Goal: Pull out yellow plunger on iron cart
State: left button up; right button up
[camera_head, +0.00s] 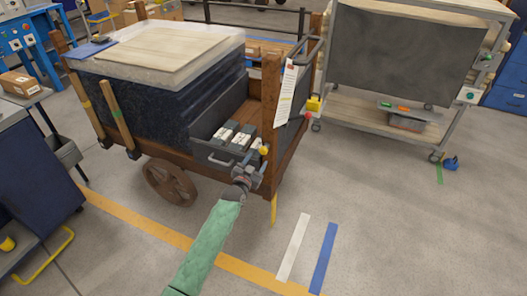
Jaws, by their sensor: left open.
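The iron cart (180,152) stands left of centre, a brown wheeled cart with upright posts and a large dark block on it. A small yellow knob (264,150), which looks like the plunger, shows at the cart's near right corner, beside a post. My left arm, in a green sleeve, reaches up to that corner. My left gripper (256,168) is open, just below the yellow knob. The picture is too small to tell whether the fingers touch it. My right gripper is not in view.
A grey bin (217,157) with a handle sits on the cart next to my gripper. A wheeled rack (400,52) stands behind right. The floor at the front right is clear, with white and blue stripes.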

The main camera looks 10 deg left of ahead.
aim_at(262, 152)
pick_arm(q)
jog(key=shift+p+x, duration=0.45)
jog(key=shift+x, duration=3.4)
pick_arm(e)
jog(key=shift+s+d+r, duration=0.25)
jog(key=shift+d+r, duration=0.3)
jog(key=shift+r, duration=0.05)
pick_arm(q)
jog(key=shift+c, duration=0.2)
